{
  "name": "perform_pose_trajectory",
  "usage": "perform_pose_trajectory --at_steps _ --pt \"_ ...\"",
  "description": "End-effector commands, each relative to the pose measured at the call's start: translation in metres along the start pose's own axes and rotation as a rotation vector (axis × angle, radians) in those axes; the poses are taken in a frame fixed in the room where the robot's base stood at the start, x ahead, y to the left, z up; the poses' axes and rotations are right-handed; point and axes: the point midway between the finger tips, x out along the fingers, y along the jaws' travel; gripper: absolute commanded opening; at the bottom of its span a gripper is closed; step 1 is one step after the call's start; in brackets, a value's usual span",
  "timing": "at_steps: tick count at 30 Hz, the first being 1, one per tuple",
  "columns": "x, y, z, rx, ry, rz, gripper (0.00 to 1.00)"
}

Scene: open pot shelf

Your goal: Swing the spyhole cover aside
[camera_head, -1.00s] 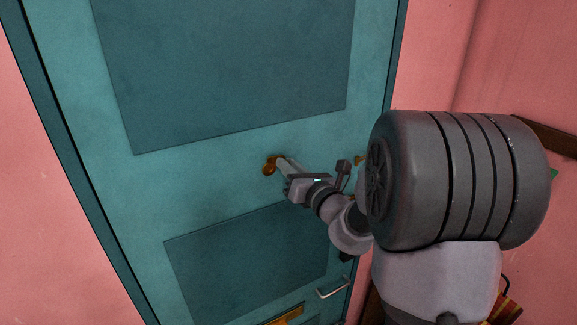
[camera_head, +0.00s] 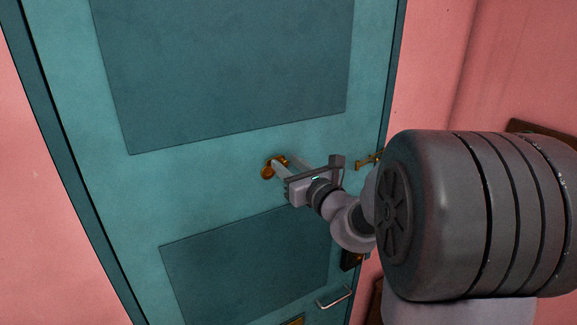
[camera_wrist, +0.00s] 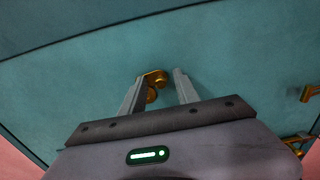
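The brass spyhole fitting with its cover (camera_head: 268,171) sits on the teal door (camera_head: 110,190), between the upper and lower panels. In the wrist view the brass cover (camera_wrist: 155,76) shows as a short piece beside the left finger, with a rounder brass part just below it. I cannot tell whether the spyhole's opening is uncovered. My gripper (camera_head: 285,160) is open at the fitting, with nothing gripped. In the wrist view my gripper (camera_wrist: 159,75) has its left finger close to the brass, partly hiding it; contact is unclear. The right finger stands clear.
A brass latch (camera_head: 370,160) is at the door's right edge, right of my gripper. A metal pull handle (camera_head: 334,297) and a brass plate (camera_head: 292,321) are lower down. A pink wall (camera_head: 500,80) stands to the right. The door's upper panel is clear.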

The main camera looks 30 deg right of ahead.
Motion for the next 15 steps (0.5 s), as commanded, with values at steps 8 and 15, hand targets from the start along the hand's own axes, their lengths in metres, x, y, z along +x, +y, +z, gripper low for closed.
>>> perform_pose_trajectory --at_steps 8,15 --pt "-0.017 -0.001 -0.001 -0.001 -0.001 -0.002 0.37" --pt "-0.089 -0.002 -0.001 -0.002 -0.002 -0.007 0.37"
